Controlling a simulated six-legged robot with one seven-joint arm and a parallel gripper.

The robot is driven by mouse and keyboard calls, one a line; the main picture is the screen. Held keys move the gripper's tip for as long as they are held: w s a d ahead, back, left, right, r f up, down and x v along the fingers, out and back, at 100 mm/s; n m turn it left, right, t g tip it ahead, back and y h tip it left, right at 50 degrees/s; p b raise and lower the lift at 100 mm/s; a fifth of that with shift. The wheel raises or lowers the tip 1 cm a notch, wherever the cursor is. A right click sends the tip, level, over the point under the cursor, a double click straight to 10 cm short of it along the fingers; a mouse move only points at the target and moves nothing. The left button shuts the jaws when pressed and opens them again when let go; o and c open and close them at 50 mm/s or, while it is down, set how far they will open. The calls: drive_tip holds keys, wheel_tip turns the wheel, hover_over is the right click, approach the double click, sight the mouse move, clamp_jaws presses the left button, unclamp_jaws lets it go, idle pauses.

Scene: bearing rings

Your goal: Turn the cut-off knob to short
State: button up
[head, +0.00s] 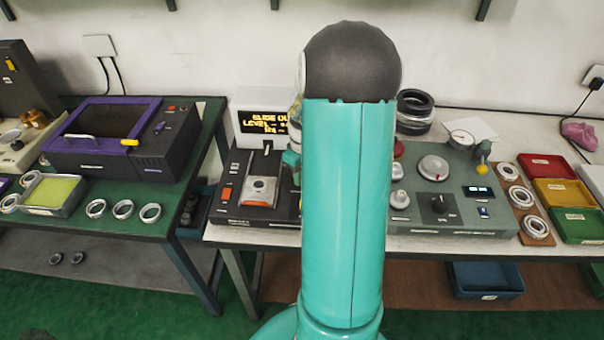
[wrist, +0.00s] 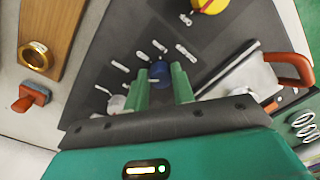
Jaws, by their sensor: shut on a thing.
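The cut-off knob, as far as I can tell, is the small blue knob (wrist: 160,73) on a dark panel (wrist: 125,45) in the wrist view. Several white label marks fan out around it, too small to read. My gripper (wrist: 161,85) has its two green fingers on either side of the knob and is shut on it. The knob's pointer direction cannot be made out. In the head view the dark machine (head: 270,214) stands on the bench, partly hidden by my teal arm, which also hides the knob and most of the gripper.
A yellow knob (wrist: 210,4) and a pale knob (wrist: 117,102) sit on the same panel. An orange-handled lever (wrist: 290,68) is at right. A wooden board with a brass ring (wrist: 36,57) lies left. A grey-green machine (head: 455,190) stands right of my arm in the head view.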

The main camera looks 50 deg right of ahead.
drive_tip(key=o, duration=1)
wheel_tip(320, 180, up, 14)
drive_tip(key=shift+d, duration=0.2)
drive_tip(key=shift+f, duration=0.1)
